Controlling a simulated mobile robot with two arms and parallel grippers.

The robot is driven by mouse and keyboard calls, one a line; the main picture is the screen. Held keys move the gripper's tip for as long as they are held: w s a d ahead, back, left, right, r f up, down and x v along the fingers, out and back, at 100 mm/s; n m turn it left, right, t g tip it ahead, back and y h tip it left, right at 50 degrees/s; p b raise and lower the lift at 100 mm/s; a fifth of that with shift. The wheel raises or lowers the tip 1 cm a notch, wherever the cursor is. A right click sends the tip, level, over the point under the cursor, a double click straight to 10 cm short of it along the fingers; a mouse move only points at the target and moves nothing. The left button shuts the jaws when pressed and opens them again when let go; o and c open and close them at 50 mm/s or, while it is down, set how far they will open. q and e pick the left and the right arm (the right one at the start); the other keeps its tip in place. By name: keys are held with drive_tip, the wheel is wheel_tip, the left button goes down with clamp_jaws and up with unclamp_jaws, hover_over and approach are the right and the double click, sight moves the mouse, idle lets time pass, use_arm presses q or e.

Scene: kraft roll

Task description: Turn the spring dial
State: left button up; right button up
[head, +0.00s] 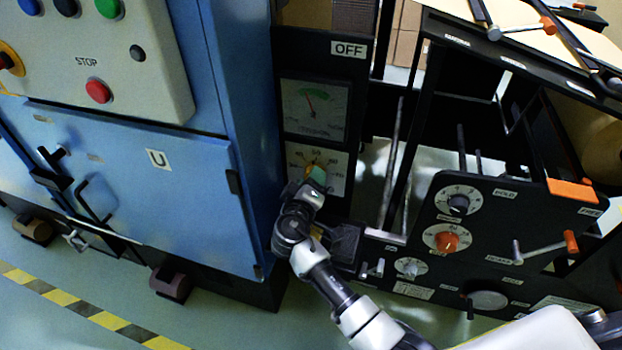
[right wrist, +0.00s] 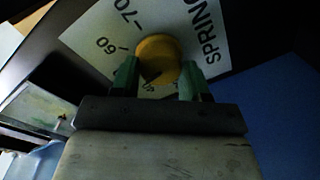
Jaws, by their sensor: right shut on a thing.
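The spring dial's plate is white with numbers and the word SPRING, on a dark panel in the head view (head: 336,170) and in the right wrist view (right wrist: 103,22). Its round yellow knob (right wrist: 158,50) shows in the right wrist view. My right gripper (head: 317,176) is at the dial in the head view, covering much of the plate. In the right wrist view its green fingertips (right wrist: 158,82) stand on either side of the knob, shut on it. A dark mark shows on the knob's lower part. My left gripper is not in view.
A gauge with a red needle (head: 315,107) sits above the dial. A blue cabinet (head: 150,170) stands close on the left. On the right, a black panel carries other dials, including an orange knob (head: 446,242), and an orange-tipped lever (head: 545,248).

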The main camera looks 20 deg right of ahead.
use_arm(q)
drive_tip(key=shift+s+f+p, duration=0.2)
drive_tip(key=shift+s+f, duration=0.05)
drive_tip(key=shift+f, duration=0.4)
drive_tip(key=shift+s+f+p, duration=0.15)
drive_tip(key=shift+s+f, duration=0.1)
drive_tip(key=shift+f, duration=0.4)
use_arm(e)
drive_tip(key=shift+n, duration=1.2)
drive_tip(key=o, duration=0.9)
drive_tip(key=shift+a, duration=0.1)
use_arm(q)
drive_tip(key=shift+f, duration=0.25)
use_arm(e)
drive_tip(key=v, duration=1)
drive_tip(key=shift+s+a, duration=0.25)
drive_tip(key=shift+a, duration=0.05)
